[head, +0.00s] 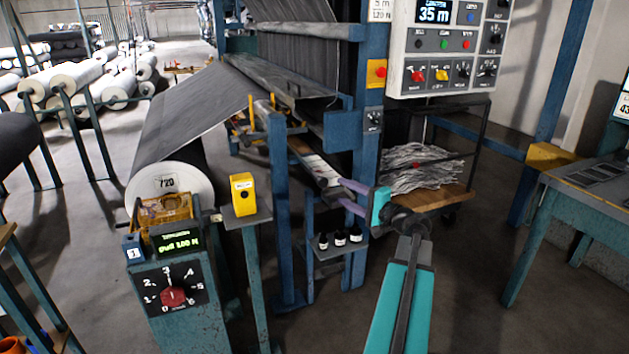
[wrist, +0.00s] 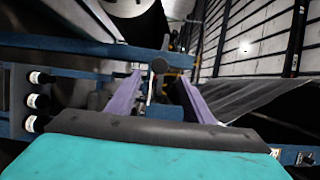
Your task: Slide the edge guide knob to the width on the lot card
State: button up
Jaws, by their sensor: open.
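My gripper (head: 340,192) reaches left to the rail of the machine frame, its two purple fingers apart. In the wrist view, a dark round knob (wrist: 160,66) on a short stem shows between the fingers (wrist: 160,84), near their tips. I cannot tell whether either finger touches it. In the head view, a rail with a white scale strip (head: 321,168) runs up to the fingers; its marks are too small to read. A white card (head: 380,10) above the frame is cut off at the top; I cannot tell if it is the lot card.
Blue posts (head: 282,205) stand left of my gripper. A small shelf (head: 340,248) with several dark bottles is below it. A control panel (head: 442,45) hangs above right. A cart with crumpled grey material (head: 420,165) is behind. A dial pedestal (head: 172,295) stands front left.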

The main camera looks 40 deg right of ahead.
jog(key=w, duration=1.3)
jog(key=shift+w, duration=0.4)
jog(key=shift+a, duration=0.1)
jog(key=shift+f, duration=0.1)
grip_shut()
